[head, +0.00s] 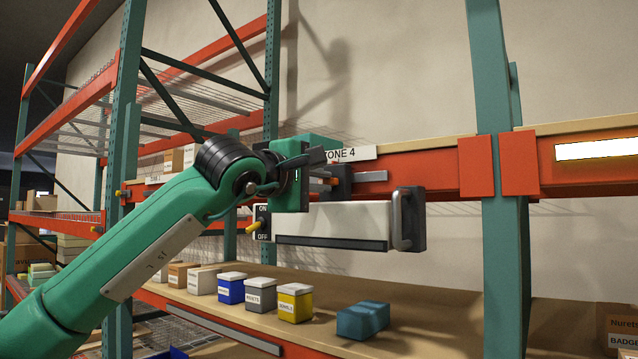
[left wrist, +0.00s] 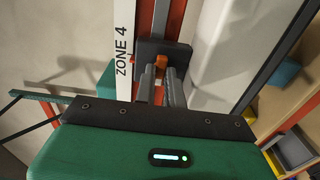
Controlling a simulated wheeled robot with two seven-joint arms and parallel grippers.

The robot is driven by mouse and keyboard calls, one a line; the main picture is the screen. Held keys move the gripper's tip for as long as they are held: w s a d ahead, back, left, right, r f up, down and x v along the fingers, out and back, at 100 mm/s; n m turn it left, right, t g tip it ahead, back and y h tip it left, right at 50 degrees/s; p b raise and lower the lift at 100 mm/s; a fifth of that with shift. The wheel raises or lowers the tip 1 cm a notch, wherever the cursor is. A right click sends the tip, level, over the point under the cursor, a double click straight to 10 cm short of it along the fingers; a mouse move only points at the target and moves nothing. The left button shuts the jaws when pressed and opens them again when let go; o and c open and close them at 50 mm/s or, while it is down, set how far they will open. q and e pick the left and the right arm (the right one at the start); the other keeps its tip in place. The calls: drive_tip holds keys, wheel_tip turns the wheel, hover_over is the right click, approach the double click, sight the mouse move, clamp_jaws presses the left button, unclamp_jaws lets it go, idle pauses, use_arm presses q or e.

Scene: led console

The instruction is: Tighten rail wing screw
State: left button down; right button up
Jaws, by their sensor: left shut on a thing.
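The orange wing screw (left wrist: 161,61) shows at the tips of my left gripper's fingers in the left wrist view, in front of a dark clamp block (left wrist: 180,52). My left gripper (left wrist: 160,78) is shut on it. In the head view my left gripper (head: 325,180) reaches the dark clamp block (head: 341,181) on the grey rail (head: 372,176), and the fingers hide the screw. The white console (head: 335,222) hangs just below, with a yellow lever (head: 254,228) by an ON/OFF label and a grey handle (head: 402,218) at its right end. My right gripper is not in view.
The orange shelf beam (head: 430,172) bears a ZONE 4 label (head: 350,154). Below, several small lidded boxes and a teal box (head: 362,320) stand on the lower shelf (head: 440,335). A green upright (head: 500,200) stands to the right. A lit white bar (head: 597,150) is on the right beam.

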use_arm(q)
drive_tip(key=shift+f, duration=0.15)
drive_tip(key=c, duration=1.7)
unclamp_jaws()
drive_tip(key=shift+c, duration=0.2)
drive_tip(key=shift+o, duration=1.4)
drive_tip(key=shift+s, duration=0.15)
drive_tip(key=shift+s+a+b, duration=0.35)
drive_tip(key=shift+s+b, duration=0.05)
drive_tip(key=shift+b, duration=0.05)
drive_tip(key=b+v, duration=0.5)
drive_tip(key=v, duration=0.7)
drive_tip(key=shift+s+a, duration=0.15)
drive_tip(key=shift+s, duration=0.2)
